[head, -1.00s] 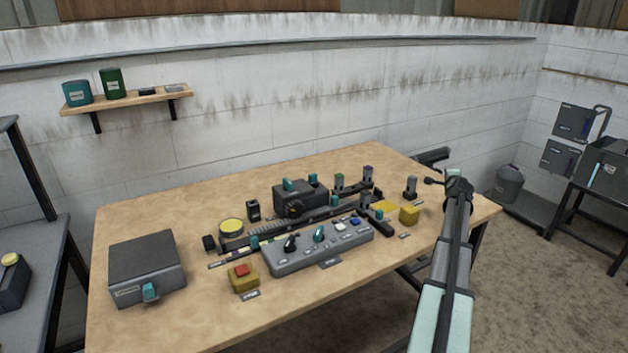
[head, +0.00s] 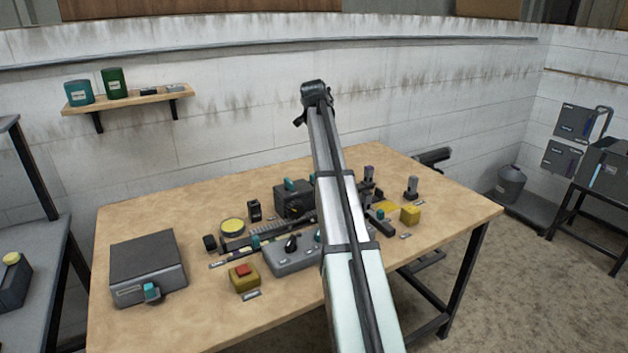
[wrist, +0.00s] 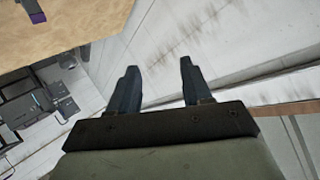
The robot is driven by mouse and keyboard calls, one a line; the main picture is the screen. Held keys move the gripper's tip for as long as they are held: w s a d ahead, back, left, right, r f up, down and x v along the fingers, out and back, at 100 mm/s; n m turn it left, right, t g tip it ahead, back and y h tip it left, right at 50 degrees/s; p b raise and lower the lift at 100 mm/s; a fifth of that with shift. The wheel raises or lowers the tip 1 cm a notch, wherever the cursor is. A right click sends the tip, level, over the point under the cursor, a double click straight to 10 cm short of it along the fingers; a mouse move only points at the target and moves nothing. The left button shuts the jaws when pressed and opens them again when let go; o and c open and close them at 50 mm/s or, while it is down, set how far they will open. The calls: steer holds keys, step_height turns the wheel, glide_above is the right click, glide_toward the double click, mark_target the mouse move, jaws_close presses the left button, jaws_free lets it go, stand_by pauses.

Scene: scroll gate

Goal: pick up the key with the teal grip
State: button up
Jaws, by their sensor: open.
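I cannot tell for sure which piece is the key with the teal grip. An upright piece with a teal top stood near the back of the table earlier; my arm now covers that spot in the head view. Teal parts still show on the black box (head: 293,196) and on the grey box (head: 148,266). My gripper (wrist: 158,70) is open and empty in the wrist view, its two dark fingers apart with the wall behind them. In the head view my arm's end is raised high over the table's back, clear of everything there.
The wooden table (head: 210,325) also holds an upright purple-topped piece (head: 369,174), an upright dark piece (head: 411,188), a yellow block (head: 410,215), a red button on a yellow base (head: 243,279) and a grey control panel (head: 288,262). The table's front left is clear.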

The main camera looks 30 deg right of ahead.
steer(key=w+a+r+n, duration=0.2)
steer(key=a+r, duration=0.5)
steer(key=a, duration=0.4)
steer(key=s+d+f+m+g+y, duration=0.2)
steer(key=f+g, duration=0.1)
steer(key=f, duration=0.5)
steer(key=s+d+f+m+g+y, duration=0.2)
steer(key=f+m+g, duration=0.1)
steer(key=f, duration=0.5)
steer(key=s+d+f+m+g+y, duration=0.2)
steer(key=f+g+y, duration=0.1)
steer(key=f, duration=0.5)
steer(key=shift+s+d+m+g, duration=0.3)
steer(key=shift+d+m+g, duration=0.1)
steer(key=shift+g, duration=0.2)
steer(key=shift+w+f, duration=0.2)
steer(key=shift+f, duration=2.55)
jaws_close()
